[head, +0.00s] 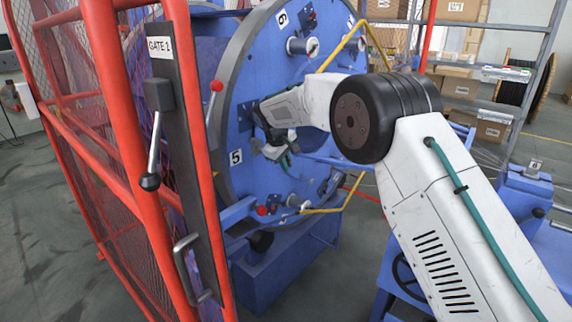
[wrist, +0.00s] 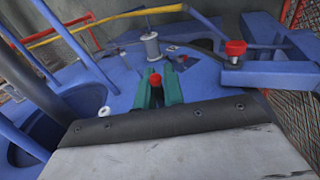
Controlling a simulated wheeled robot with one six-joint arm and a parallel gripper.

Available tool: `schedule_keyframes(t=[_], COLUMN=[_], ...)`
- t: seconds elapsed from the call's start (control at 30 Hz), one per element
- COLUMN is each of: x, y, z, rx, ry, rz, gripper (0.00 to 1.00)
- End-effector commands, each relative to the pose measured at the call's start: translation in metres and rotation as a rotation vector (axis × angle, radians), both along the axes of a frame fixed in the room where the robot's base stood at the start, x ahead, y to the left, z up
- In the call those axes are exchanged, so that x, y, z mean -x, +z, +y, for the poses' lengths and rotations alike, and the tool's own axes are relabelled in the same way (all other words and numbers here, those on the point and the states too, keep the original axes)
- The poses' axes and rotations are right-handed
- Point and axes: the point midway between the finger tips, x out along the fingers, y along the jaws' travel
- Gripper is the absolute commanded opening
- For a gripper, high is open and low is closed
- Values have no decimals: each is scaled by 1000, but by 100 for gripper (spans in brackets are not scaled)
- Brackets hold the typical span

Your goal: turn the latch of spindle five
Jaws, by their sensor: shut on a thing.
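The blue spindle disc (head: 255,95) stands upright beyond the red gate. A plate marked 5 (head: 236,157) is at its left, beside my gripper (head: 286,158). My arm and gripper cover most of spindle five's fittings in the head view. In the wrist view, the two green fingers of my gripper (wrist: 157,90) stand on both sides of a red-topped latch handle (wrist: 155,80). They are shut on it. I cannot tell the latch's angle or its far end.
The red mesh gate (head: 120,130), labelled GATE 1, stands close at the left with a black-knobbed lever (head: 153,155). In the wrist view, a red knob (wrist: 235,48) sits on a blue block right of my fingers. Yellow bent bars (head: 345,45) stand by the disc.

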Motion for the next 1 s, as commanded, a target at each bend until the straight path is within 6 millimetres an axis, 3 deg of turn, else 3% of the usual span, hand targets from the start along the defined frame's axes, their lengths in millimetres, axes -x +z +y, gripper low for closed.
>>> schedule_keyframes(t=[0.6,0.7,1.0], x=[1,1,1], y=[1,1,2], z=[1,0,-1], rx=[33,33,33], ry=[2,2,-1], rz=[27,27,27], gripper=[0,32,32])
